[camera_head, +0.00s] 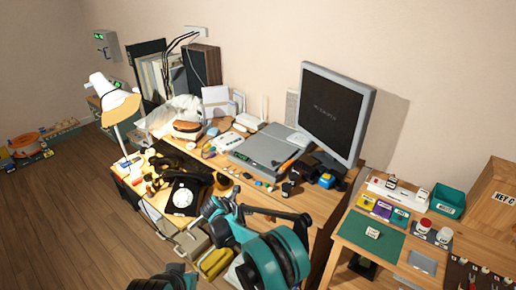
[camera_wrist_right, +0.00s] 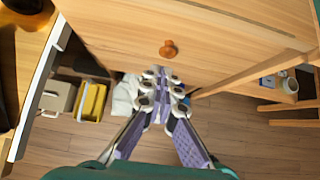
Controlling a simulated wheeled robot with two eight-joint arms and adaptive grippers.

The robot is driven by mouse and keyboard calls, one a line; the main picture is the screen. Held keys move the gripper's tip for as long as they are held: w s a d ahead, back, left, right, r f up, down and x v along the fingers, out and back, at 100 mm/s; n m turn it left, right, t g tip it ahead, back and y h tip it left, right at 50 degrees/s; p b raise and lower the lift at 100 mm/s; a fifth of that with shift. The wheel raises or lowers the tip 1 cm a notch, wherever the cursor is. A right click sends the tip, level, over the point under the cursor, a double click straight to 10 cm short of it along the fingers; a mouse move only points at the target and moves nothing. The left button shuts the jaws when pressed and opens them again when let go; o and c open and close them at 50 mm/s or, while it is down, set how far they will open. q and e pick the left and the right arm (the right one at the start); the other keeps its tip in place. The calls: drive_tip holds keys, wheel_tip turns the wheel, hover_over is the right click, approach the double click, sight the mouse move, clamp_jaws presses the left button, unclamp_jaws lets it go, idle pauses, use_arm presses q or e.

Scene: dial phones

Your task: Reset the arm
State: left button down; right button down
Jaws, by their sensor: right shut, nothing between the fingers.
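My right gripper (camera_wrist_right: 163,90) shows in the right wrist view with its purple-grey fingers drawn together at the tips. It is shut and empty, in front of a wooden drawer with a round knob (camera_wrist_right: 168,49), apart from it. In the head view, my teal and black right arm covers the lower middle, over the desk's front edge, and its fingertips are hard to make out. A dark teal part of mine shows at the bottom edge; my left gripper's fingers are not visible. A black dial phone (camera_head: 184,195) sits on the desk, left of my right arm.
The desk is crowded, with a white lamp (camera_head: 107,97), a monitor (camera_head: 337,108) and a grey console (camera_head: 265,149). A side table with a green mat (camera_head: 371,234) stands right. A yellow bin (camera_wrist_right: 91,102) is on the floor. Open wooden floor lies at left.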

drive_tip(key=s+d+r+m+g+y, duration=0.1)
drive_tip(key=s+d+r+m+y, duration=0.2)
drive_tip(key=s+d+r+m, duration=1.35)
drive_tip(key=s+d+m+y, duration=0.1)
drive_tip(key=s+d+m, duration=0.2)
drive_tip(key=s+m, duration=0.3)
drive_tip(key=s+d+r+m+t+y, duration=0.1)
drive_tip(key=s+d+m, duration=0.3)
drive_tip(key=s, duration=1)
drive_tip(key=shift+s+r+m, duration=0.2)
drive_tip(key=shift+s+m, duration=0.2)
drive_tip(key=shift+m, duration=0.75)
drive_tip(key=shift+d, duration=0.1)
